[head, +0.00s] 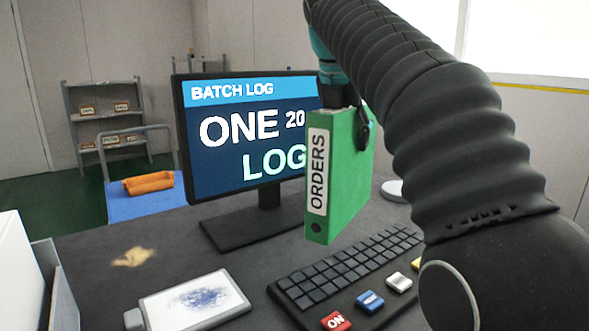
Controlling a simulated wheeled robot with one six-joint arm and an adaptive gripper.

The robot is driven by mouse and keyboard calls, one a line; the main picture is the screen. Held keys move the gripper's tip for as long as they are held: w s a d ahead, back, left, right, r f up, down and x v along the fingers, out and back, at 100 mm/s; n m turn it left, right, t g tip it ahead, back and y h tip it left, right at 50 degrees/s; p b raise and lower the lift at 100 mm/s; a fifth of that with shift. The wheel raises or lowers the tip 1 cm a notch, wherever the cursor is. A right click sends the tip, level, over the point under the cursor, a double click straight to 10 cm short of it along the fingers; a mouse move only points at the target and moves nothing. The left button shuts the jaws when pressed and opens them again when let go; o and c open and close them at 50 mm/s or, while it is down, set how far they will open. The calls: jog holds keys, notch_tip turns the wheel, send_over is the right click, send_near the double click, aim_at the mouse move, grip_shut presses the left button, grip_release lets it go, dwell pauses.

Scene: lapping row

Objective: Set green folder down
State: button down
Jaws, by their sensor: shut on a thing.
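The green folder (345,190) is an upright binder with a white spine label reading ORDERS. It hangs in front of the right part of the monitor and behind the keyboard. My gripper (350,105) is shut on the top of the folder and holds it from above. One dark finger shows on the folder's right side; the other finger is mostly hidden. The folder's lower edge appears to be above the dark desk (100,270), but I cannot tell the exact gap.
A monitor (235,150) reading BATCH LOG stands behind. A keyboard (345,265), coloured buttons (370,301) and a white pad (195,300) with a blue smudge lie in front. A tan stain (133,257) marks the left desk. A blue cart (140,203) with an orange item stands beyond.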

dwell(0.3)
jog(key=w+d, duration=0.2)
jog(key=d, duration=0.2)
jog(key=w+a+f+b, duration=0.1)
jog(key=w+a+f, duration=0.3)
jog(key=a+f, duration=0.6)
jog(key=shift+w+a+f, duration=0.15)
jog(key=shift+a+f, duration=0.05)
jog(key=shift+f, duration=0.5)
jog(key=shift+c, duration=2)
grip_release()
